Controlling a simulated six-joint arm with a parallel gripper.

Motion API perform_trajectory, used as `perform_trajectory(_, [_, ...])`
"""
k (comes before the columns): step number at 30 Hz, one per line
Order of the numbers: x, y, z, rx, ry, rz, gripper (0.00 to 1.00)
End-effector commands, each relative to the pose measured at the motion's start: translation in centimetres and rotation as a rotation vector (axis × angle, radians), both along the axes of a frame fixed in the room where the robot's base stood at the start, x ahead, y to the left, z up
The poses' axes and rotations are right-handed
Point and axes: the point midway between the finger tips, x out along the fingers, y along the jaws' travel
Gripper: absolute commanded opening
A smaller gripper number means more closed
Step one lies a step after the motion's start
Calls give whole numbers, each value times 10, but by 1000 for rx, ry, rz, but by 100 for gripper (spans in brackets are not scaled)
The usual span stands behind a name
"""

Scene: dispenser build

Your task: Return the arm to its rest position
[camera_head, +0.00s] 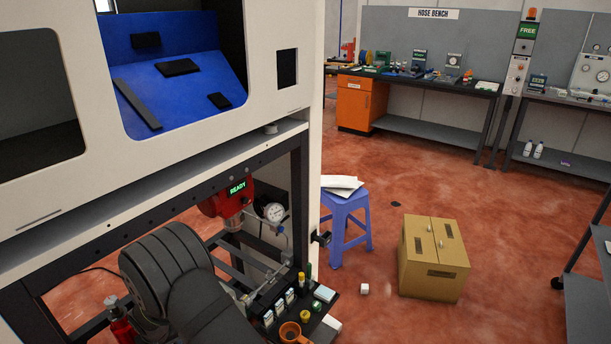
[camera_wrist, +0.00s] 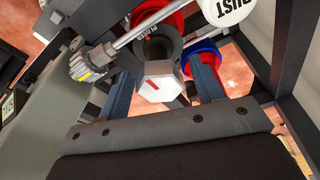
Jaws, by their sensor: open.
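My arm (camera_head: 165,262) fills the lower left of the head view as large dark links, inside the open frame under the white cabinet. My gripper (camera_wrist: 163,72) shows in the wrist view as two blue-grey fingers reaching forward from a grey plate. The fingers are apart. A pale hexagonal piece (camera_wrist: 160,82) with a red mark shows in the gap between them; I cannot tell whether it touches either finger. The fingertips are hidden behind the arm in the head view.
A red unit (camera_head: 227,200) reading READY, with a gauge (camera_head: 274,212), is close to the arm. Dark frame bars (camera_wrist: 290,50) and a metal rod (camera_wrist: 150,28) crowd the gripper. A small shelf (camera_head: 318,312) holds bottles and an orange cup (camera_head: 291,333). Open floor lies right, around a cardboard box (camera_head: 433,272).

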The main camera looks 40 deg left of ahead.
Motion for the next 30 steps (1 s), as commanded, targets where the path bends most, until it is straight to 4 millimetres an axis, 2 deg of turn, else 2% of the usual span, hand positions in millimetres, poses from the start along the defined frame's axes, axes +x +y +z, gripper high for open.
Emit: perform_trajectory(30, [0,0,0,-1,0,-682,61])
